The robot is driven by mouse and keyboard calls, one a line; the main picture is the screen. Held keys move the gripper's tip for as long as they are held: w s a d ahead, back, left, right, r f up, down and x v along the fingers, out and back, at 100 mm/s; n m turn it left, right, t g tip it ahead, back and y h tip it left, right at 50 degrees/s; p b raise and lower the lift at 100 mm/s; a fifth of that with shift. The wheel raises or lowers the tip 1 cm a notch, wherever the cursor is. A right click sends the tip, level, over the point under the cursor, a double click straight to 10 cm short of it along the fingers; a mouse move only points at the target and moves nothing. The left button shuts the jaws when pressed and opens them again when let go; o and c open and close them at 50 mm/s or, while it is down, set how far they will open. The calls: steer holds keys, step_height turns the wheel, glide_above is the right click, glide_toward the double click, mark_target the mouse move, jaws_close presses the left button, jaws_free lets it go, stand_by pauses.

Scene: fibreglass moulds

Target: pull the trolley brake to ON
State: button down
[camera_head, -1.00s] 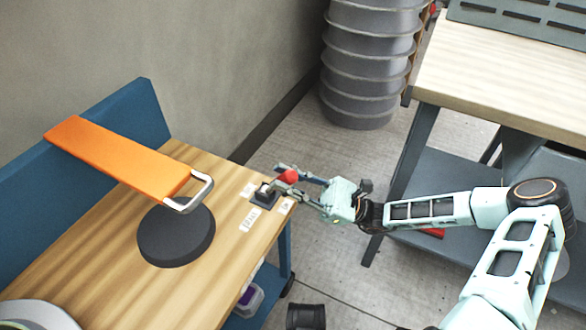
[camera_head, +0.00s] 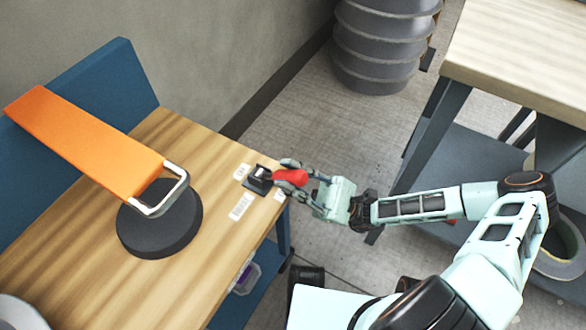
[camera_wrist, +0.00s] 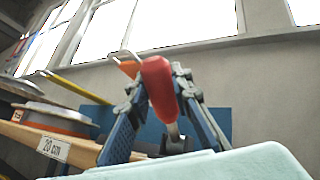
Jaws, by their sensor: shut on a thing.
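The trolley brake is a lever with a red handle (camera_head: 290,177) on a small black base (camera_head: 259,179) at the right end of the trolley's wooden top (camera_head: 200,150). The handle leans right from the base, out toward the trolley's edge. My gripper (camera_head: 298,174) comes from the right and is shut on the red handle. In the wrist view, the red handle (camera_wrist: 159,85) stands between the two dark fingers, its metal stem below it. White labels (camera_head: 240,207) lie around the base; their print is too small to read.
An orange arm with a metal loop (camera_head: 90,145) and a black disc (camera_head: 160,220) are on the trolley top, left of the brake. A grey ribbed stack (camera_head: 385,45) stands behind on the floor. A wooden-topped bench (camera_head: 530,60) is at right.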

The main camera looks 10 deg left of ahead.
steer(key=shift+f, duration=0.1)
steer(key=c, duration=1.7)
jaws_free()
steer(key=shift+d, duration=0.1)
steer(key=v, duration=1.2)
